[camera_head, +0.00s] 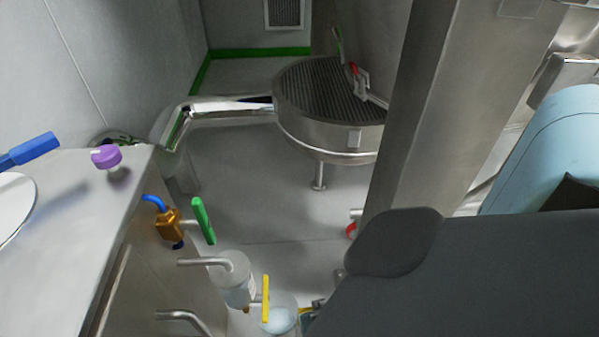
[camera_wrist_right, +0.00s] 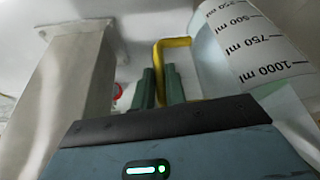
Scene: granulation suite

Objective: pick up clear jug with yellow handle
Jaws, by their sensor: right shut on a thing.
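The clear jug (camera_head: 280,317) is low in the head view, near the bottom edge, with its lower part cut off. Its yellow handle (camera_head: 306,310) points right, toward my right gripper (camera_head: 317,304), which is partly hidden by my dark arm link. In the right wrist view, the clear jug (camera_wrist_right: 258,52) with its black ml marks is at the upper right and appears tilted. The green fingers of my right gripper (camera_wrist_right: 160,85) are shut on the yellow handle (camera_wrist_right: 174,42). My left gripper is not in view.
Another clear container (camera_head: 234,284) stands left of the jug, below a steel pipe. Green (camera_head: 203,220) and yellow (camera_head: 266,298) valve levers are close by. A steel cabinet (camera_head: 75,215) is at left, a round sieve (camera_head: 330,110) behind, and a steel column (camera_head: 420,110) at right.

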